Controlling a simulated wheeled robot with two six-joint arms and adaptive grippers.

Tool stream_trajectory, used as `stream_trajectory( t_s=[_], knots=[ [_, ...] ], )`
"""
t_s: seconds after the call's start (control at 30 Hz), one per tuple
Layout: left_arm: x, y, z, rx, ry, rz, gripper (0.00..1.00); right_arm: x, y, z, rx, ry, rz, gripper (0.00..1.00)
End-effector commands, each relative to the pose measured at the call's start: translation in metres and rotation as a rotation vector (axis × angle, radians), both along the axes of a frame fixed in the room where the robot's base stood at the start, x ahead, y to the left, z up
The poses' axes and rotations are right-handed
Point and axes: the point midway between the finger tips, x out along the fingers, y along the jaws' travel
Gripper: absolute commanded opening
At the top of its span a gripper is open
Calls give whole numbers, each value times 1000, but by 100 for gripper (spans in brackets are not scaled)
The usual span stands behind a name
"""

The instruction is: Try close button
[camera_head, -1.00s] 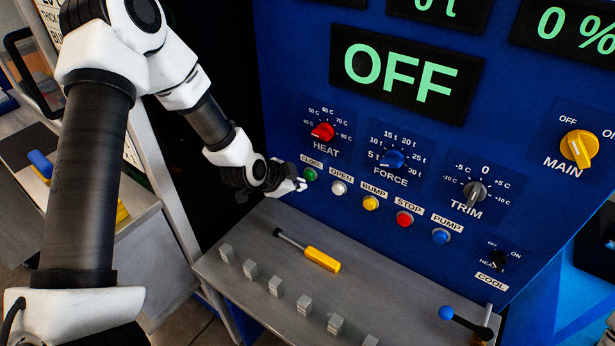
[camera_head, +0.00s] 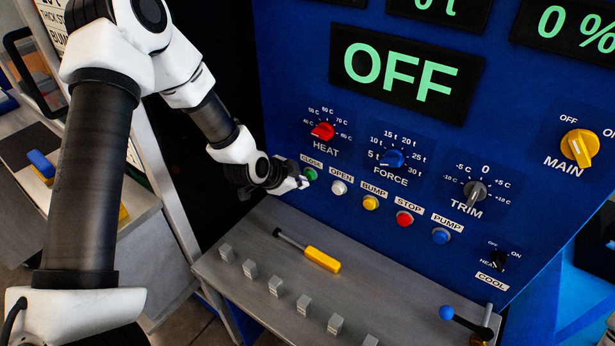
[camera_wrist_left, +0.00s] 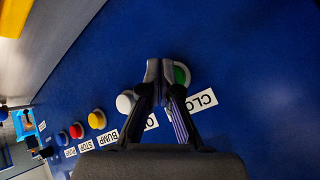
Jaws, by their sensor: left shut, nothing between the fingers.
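The green close button (camera_head: 310,174) sits at the left end of the button row on the blue panel, under its CLOSE label (camera_head: 312,162). My left gripper (camera_head: 303,183) is shut and empty, with its fingertips at the button's lower left in the head view. In the left wrist view the shut fingertips (camera_wrist_left: 160,68) lie between the green button (camera_wrist_left: 181,75) and the white open button (camera_wrist_left: 125,103), overlapping the green button's edge. I cannot tell whether they touch it. My right gripper is not in view.
Yellow bump (camera_head: 370,203), red stop (camera_head: 404,218) and blue pump (camera_head: 440,236) buttons continue the row. Knobs sit above; the display (camera_head: 405,75) reads OFF. Below, a grey shelf (camera_head: 255,240) holds a yellow-handled screwdriver (camera_head: 322,260) and several small grey blocks.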

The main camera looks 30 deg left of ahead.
Motion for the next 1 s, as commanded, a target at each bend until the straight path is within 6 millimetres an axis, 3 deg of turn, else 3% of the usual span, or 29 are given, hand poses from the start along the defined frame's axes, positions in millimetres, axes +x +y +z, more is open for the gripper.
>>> stream_trajectory(
  t_s=[1.0],
  knots=[
    [9,-1,0,0,0,0,0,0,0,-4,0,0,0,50]
  ],
)
